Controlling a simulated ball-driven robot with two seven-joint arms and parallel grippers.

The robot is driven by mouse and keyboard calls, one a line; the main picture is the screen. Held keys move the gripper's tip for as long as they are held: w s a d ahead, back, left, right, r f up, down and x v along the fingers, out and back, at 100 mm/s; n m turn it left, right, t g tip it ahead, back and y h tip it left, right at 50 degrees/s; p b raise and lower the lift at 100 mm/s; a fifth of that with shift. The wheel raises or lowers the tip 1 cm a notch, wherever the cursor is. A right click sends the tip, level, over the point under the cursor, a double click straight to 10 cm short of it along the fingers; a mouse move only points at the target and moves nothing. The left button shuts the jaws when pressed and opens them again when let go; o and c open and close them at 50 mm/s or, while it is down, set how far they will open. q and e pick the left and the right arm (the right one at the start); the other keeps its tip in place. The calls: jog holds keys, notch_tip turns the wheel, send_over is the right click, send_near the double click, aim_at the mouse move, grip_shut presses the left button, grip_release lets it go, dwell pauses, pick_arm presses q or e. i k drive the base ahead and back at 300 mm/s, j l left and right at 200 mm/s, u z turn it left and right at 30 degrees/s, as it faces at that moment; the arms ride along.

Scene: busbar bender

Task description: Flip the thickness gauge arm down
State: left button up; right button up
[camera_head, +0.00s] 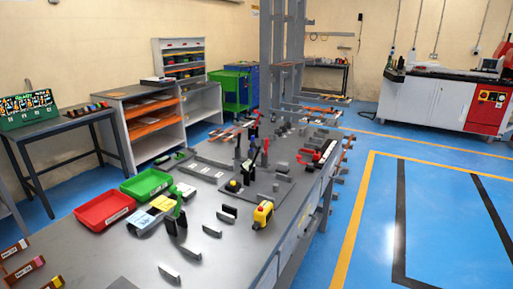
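I cannot clearly tell which part is the thickness gauge arm; it is too small at this distance. A bending fixture with upright posts and red-tipped levers (265,145) stands on a dark plate (262,188) in the middle of the grey workbench (130,250). A small black and green upright device (177,215) stands nearer, beside pale blue and yellow cards (152,217). Whether either carries the gauge arm cannot be made out. Neither of my grippers shows in this view.
A red tray (104,209) and a green tray (146,184) lie on the bench's left side. A yellow box with a red button (263,214) stands near its right edge. Metal brackets (170,274) stand at the front. The blue floor (450,215) at right is clear.

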aim_at(252, 144)
jog(key=k, duration=0.45)
jog(key=u, duration=0.4)
jog(key=i+l+u, duration=0.1)
jog(key=u, duration=0.25)
jog(key=l+u, duration=0.15)
jog(key=u, duration=0.25)
jog(key=l+u, duration=0.15)
jog(key=u, duration=0.25)
jog(key=l+u, duration=0.25)
jog(key=l, duration=0.25)
jog(key=l+u, duration=0.25)
jog(key=l, duration=0.3)
jog(key=l+u, duration=0.25)
jog(key=l, duration=0.25)
jog(key=k+l+u, duration=0.2)
jog(key=l, duration=0.25)
jog(key=k+l+u, duration=0.1)
jog(key=l+u, duration=0.15)
jog(key=l, duration=0.25)
jog(key=k+l, duration=0.15)
jog(key=l, duration=0.2)
jog(key=k+l, duration=0.1)
jog(key=l, duration=0.25)
jog(key=k+l, duration=0.15)
jog(key=l, duration=0.2)
jog(key=k+l, duration=0.1)
jog(key=l, duration=0.25)
jog(key=k+l, duration=0.15)
jog(key=l, duration=0.2)
jog(key=i+l+u, duration=0.05)
